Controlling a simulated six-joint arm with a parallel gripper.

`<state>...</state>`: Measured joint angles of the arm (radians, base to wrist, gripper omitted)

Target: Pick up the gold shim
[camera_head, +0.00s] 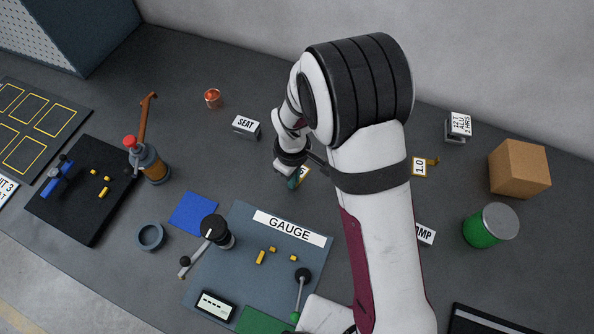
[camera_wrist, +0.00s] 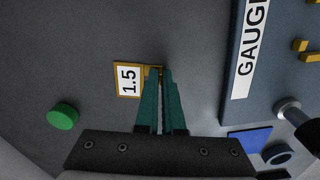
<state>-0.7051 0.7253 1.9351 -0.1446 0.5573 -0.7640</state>
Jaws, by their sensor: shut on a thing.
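A gold shim (camera_wrist: 117,82) with a white "1.5" label shows in the wrist view, left of the fingertips. My gripper (camera_wrist: 160,73) has its green fingers shut on the shim's narrow right-hand tab. In the head view, the fingertips (camera_head: 294,182) are near the middle of the bench, with a bit of the gold shim (camera_head: 305,172) showing beside them. I cannot tell whether the shim touches the bench.
The GAUGE mat (camera_head: 232,265) carries small gold pieces and a black-knobbed lever. A SEAT block (camera_head: 246,127) stands left of my gripper. A cardboard box (camera_head: 519,168) and a green can (camera_head: 489,226) stand at right. A blue square (camera_head: 194,213) lies left of the mat.

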